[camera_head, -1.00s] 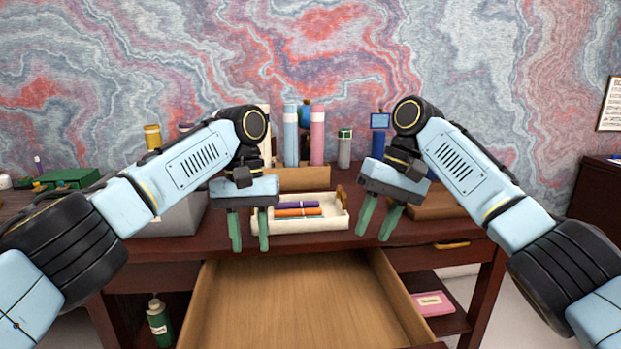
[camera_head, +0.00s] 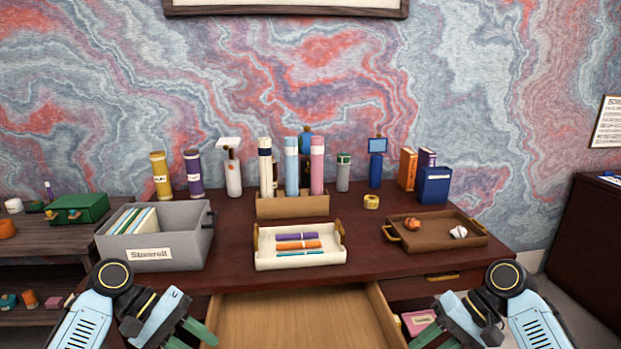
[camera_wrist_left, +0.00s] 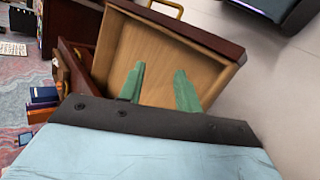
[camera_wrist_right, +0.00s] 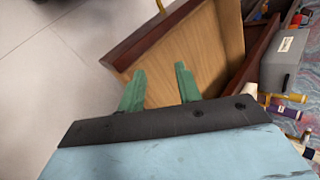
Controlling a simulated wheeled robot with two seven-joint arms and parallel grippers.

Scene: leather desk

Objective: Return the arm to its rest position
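My left gripper (camera_head: 190,335) is low at the bottom left of the head view, in front of the desk and beside the open drawer (camera_head: 290,318). Its two green fingers are apart and empty, as the left wrist view (camera_wrist_left: 160,88) also shows. My right gripper (camera_head: 428,330) is low at the bottom right of the head view, on the drawer's other side. Its green fingers are apart with nothing between them in the right wrist view (camera_wrist_right: 158,88). Both wrist views show the drawer beyond the fingers. The drawer's visible floor is bare.
On the desk stand a grey bin (camera_head: 185,245), a white tray (camera_head: 300,262) with several rolled items, a wooden holder (camera_head: 292,207) with upright tubes, and a brown tray (camera_head: 435,240) with two small items. The open drawer juts out between my grippers.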

